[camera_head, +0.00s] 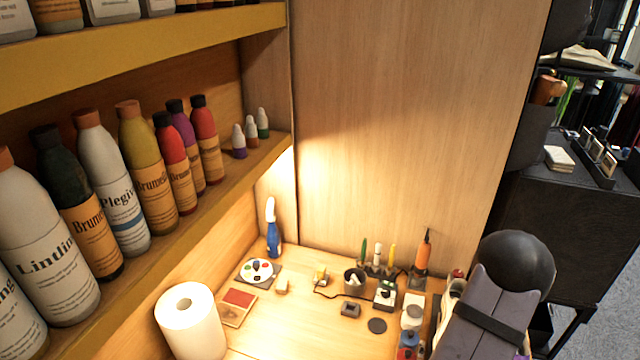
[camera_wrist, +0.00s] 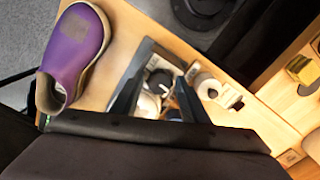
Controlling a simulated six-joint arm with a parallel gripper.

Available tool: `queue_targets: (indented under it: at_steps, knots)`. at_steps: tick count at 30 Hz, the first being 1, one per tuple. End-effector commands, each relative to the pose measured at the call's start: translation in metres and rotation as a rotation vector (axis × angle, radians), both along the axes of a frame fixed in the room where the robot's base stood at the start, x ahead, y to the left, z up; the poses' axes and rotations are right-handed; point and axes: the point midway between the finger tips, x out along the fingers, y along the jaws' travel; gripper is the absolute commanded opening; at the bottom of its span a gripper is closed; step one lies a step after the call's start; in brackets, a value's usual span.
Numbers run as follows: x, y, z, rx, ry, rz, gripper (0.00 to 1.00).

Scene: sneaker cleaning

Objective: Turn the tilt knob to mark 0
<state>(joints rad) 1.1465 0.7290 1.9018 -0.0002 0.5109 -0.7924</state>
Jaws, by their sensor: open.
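My gripper (camera_wrist: 163,80) shows in the wrist view as two dark fingers standing apart, with nothing clearly held between them. Behind and between the fingers is a dark frame or tray with small round black and white parts (camera_wrist: 149,104). I cannot tell whether one of them is the tilt knob, and no mark 0 is readable. A purple shoe (camera_wrist: 77,45) with a grey-brown patch lies on the wooden surface left of the fingers. In the head view my arm covers the lower right, and my fingertips are not visible there.
Bottles line the left shelf.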

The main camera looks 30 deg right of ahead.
Motion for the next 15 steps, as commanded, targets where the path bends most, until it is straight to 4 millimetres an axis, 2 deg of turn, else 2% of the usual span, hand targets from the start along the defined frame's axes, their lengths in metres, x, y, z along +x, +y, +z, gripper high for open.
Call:
queue_targets:
  at_steps: [10,15]
  knots:
    - [0.0001,-0.0001,0.0001,0.000,0.000,-0.099,0.41]
    - [0.0001,-0.0001,0.0004,0.000,0.000,-0.257,0.41]
